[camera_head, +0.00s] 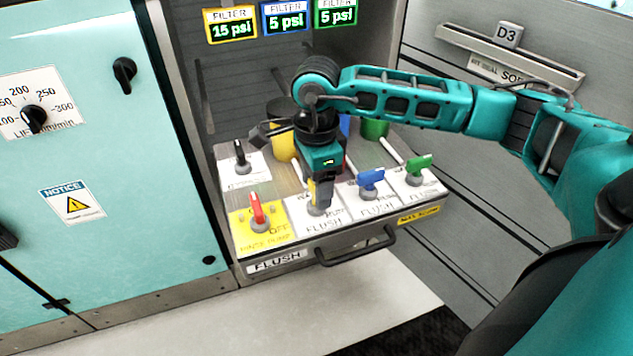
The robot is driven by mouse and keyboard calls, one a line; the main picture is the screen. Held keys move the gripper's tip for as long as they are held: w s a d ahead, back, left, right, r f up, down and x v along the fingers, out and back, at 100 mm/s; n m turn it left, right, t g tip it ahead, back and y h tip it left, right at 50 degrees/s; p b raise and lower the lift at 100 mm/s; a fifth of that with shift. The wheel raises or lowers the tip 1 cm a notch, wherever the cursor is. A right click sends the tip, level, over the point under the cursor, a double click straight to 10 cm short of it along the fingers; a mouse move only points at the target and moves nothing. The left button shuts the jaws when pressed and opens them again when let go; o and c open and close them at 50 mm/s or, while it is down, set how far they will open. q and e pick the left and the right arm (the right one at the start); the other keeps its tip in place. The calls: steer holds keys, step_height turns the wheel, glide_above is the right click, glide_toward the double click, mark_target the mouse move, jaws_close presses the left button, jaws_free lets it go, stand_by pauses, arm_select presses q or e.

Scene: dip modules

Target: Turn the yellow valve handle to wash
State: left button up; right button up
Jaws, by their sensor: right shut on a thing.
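My right gripper (319,199) reaches down onto the valve panel and is shut on the yellow valve handle (312,191). The handle is mostly hidden by the fingers, so its exact angle cannot be told. It stands on a white plate marked FLUSH at the bottom, left of the blue valve handle (371,178). The plate's upper label is mostly covered by the gripper. The green valve handle (418,164) is further right. My left gripper is not in view.
A red switch (257,209) on a yellow plate and a black switch (240,156) stand left of the gripper. A yellow canister (282,144) and a green one (374,129) are behind. A dark drawer handle (357,250) sticks out in front. Pressure displays (286,20) hang above.

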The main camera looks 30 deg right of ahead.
steer(key=o, duration=1.1)
steer(key=shift+c, duration=0.2)
step_height(320, 180, up, 13)
steer(key=p, duration=0.2)
